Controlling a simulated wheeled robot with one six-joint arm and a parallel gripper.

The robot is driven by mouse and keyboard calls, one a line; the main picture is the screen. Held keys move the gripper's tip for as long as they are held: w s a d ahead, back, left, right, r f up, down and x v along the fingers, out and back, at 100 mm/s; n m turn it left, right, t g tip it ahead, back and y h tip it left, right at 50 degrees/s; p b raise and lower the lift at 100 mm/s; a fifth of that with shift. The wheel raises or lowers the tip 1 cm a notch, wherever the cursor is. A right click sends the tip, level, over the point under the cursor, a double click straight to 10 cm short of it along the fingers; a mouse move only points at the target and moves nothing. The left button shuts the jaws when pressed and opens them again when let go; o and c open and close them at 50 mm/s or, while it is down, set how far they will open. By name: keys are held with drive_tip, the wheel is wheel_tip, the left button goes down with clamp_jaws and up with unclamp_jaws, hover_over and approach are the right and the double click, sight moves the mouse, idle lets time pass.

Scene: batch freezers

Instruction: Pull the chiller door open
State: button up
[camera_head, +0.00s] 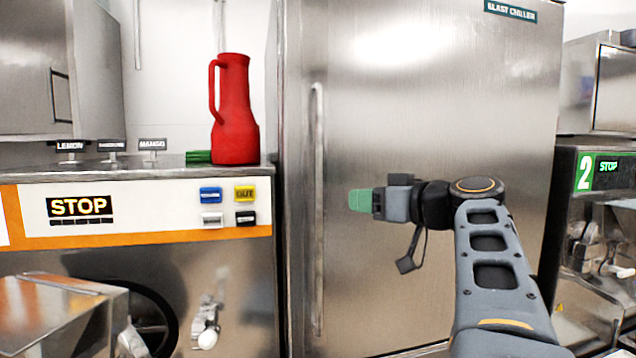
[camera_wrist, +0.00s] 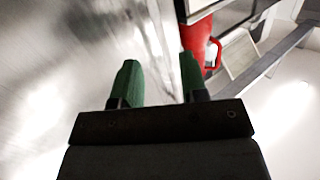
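The chiller door (camera_head: 440,110) is a tall brushed-steel panel labelled "Blast Chiller" and appears shut. Its handle (camera_head: 317,210) is a long vertical steel bar near the door's left edge. My gripper (camera_head: 360,200) has green fingertips pointing left, in front of the door and to the right of the handle, apart from it in the picture. In the wrist view my gripper's two fingers (camera_wrist: 158,80) are spread with nothing visible between them. The steel door surface (camera_wrist: 60,80) fills the left of the wrist view. I cannot clearly make out the handle there.
A red jug (camera_head: 235,110) stands on top of the batch freezer (camera_head: 150,215) left of the chiller; it also shows in the wrist view (camera_wrist: 198,45). Another machine marked 2 (camera_head: 590,200) stands right of the chiller. A steel box (camera_head: 60,315) sits at the lower left.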

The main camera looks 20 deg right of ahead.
wheel_tip(320, 180, up, 3)
drive_tip(key=p, duration=0.4)
approach(324, 178)
drive_tip(key=shift+n+t, duration=0.4)
drive_tip(key=w+a, duration=0.1)
drive_tip(key=a, duration=0.1)
drive_tip(key=w+a, duration=0.3)
drive_tip(key=a, duration=0.1)
drive_tip(key=shift+w, duration=0.15)
drive_tip(key=shift+x, duration=0.85)
drive_tip(key=shift+f, duration=0.1)
clamp_jaws()
